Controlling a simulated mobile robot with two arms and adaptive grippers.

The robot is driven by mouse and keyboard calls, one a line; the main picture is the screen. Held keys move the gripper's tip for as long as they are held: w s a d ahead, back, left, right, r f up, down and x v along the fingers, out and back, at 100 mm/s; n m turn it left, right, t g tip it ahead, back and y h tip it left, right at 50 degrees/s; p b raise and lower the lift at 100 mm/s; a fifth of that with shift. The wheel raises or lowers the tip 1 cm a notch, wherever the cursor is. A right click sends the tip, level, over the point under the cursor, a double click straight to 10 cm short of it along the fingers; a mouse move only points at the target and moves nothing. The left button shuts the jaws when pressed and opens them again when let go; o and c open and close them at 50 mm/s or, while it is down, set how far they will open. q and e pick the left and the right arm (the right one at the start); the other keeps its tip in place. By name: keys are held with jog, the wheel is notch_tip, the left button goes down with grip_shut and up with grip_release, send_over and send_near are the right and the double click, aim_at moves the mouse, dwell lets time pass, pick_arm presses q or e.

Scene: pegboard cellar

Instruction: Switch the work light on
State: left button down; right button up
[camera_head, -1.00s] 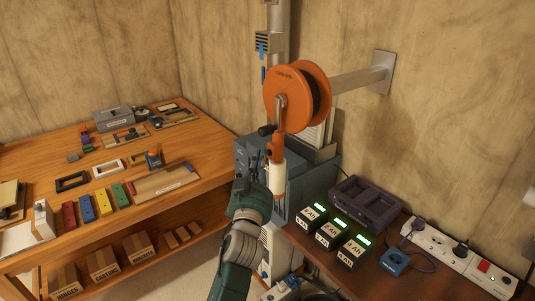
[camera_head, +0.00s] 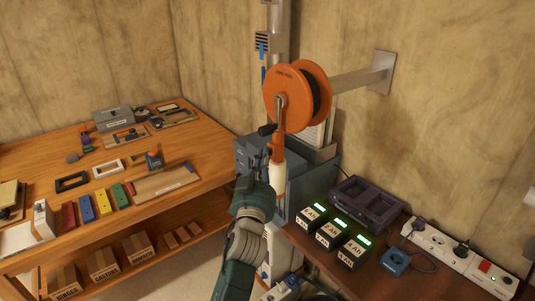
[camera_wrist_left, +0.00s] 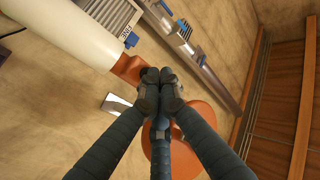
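The work light appears to be the hanging lamp with an orange handle (camera_head: 277,148) and a white tube (camera_head: 277,178), below an orange cable reel (camera_head: 288,95) on a wall bracket. In the left wrist view, its white tube (camera_wrist_left: 75,35) and orange part (camera_wrist_left: 128,68) lie just beyond my fingertips. No switch on it is clear to me. My left gripper (camera_head: 256,160) is beside the lamp, its fingers partly hidden in the head view. In the wrist view its fingertips (camera_wrist_left: 160,90) are together, with nothing visible between them; contact with the lamp is unclear. My right gripper is out of view.
A wooden workbench (camera_head: 215,165) with coloured blocks stands left. On the right bench are several battery packs (camera_head: 330,236), a dark charger (camera_head: 365,203) and a power strip (camera_head: 450,255) with a red switch (camera_head: 484,266). The bracket arm (camera_head: 350,83) reaches from the wall.

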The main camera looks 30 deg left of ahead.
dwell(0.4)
pick_arm(q)
jog(key=shift+s+a, duration=0.2)
jog(key=shift+s, duration=0.25)
jog(key=s+a+p, duration=0.2)
jog(key=s, duration=0.3)
jog(key=shift+s+a, duration=0.15)
jog(key=shift+s, duration=0.15)
dwell(0.4)
